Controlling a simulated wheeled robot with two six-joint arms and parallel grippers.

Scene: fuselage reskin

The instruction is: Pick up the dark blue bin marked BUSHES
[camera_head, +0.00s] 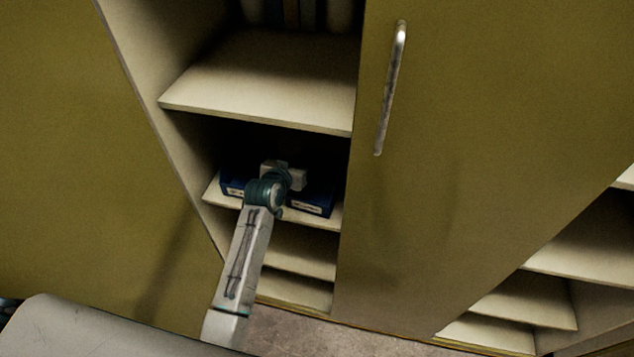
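Dark blue bin surfaces show on a shelf inside the open cabinet, one part (313,202) to the right of my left wrist and one part (233,187) to the left. My arm covers the middle, so I cannot tell whether this is one bin or two. A small pale label shows low on the right part, too small to read as BUSHES. My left gripper (287,174) reaches into the compartment, over or at the bins. Its fingertips are hidden, and I cannot tell whether it touches a bin. My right gripper is out of view.
An empty shelf (265,87) lies above the bins' compartment, and the bins' own shelf (222,199) is below. A closed olive door (480,150) with a metal handle (391,88) borders the opening on the right. Lower shelves (300,290) look empty. More open shelves (590,250) are far right.

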